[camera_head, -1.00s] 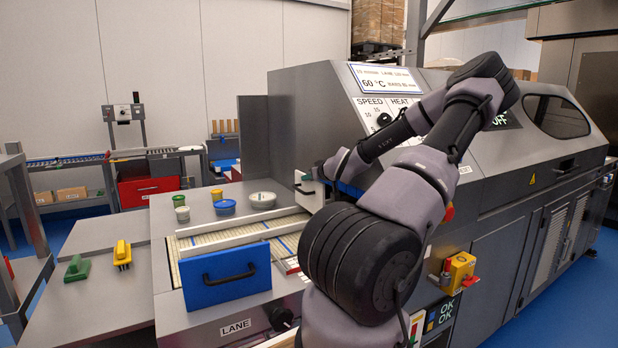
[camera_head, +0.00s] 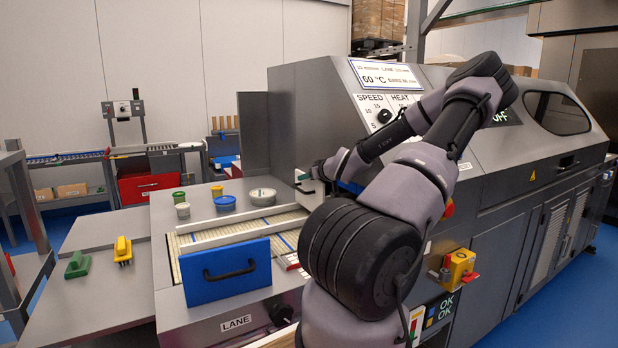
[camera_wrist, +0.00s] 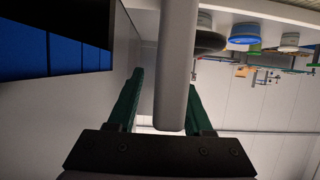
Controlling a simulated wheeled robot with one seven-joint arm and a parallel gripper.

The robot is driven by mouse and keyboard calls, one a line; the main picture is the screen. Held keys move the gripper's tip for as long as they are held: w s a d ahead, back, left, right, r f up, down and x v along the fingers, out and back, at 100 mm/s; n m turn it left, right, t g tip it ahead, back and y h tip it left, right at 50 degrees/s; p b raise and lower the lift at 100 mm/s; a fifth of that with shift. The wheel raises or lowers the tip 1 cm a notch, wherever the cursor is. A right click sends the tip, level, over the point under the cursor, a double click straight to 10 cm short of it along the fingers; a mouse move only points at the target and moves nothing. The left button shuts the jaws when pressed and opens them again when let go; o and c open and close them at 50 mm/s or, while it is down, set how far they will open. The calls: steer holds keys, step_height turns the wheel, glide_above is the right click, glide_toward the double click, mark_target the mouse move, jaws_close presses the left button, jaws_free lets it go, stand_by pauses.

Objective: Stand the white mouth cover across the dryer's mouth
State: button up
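The white mouth cover (camera_head: 312,194) stands upright at the far end of the lane, by the dryer's mouth, with a black handle on its left face. In the wrist view the cover (camera_wrist: 175,65) shows edge-on as a pale bar between my green fingers. My gripper (camera_wrist: 165,95) is open around the edge: a gap shows at the left finger, and the bar overlaps the right one. In the wrist view the dryer's mouth (camera_wrist: 55,40), dark with blue strips, lies left of the cover and looks apart from it. My arm hides much of the mouth in the head view.
A blue panel with a black handle (camera_head: 227,272) stands at the near side of the lane. Several tubs, including a blue-lidded one (camera_head: 225,204), stand behind the lane rail (camera_head: 240,232). Green (camera_head: 78,264) and yellow (camera_head: 123,250) handled tools lie on the left table.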

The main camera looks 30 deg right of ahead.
steer(key=shift+s, duration=0.1)
steer(key=v, duration=1)
steer(key=shift+s+r, duration=0.1)
steer(key=shift+s, duration=0.2)
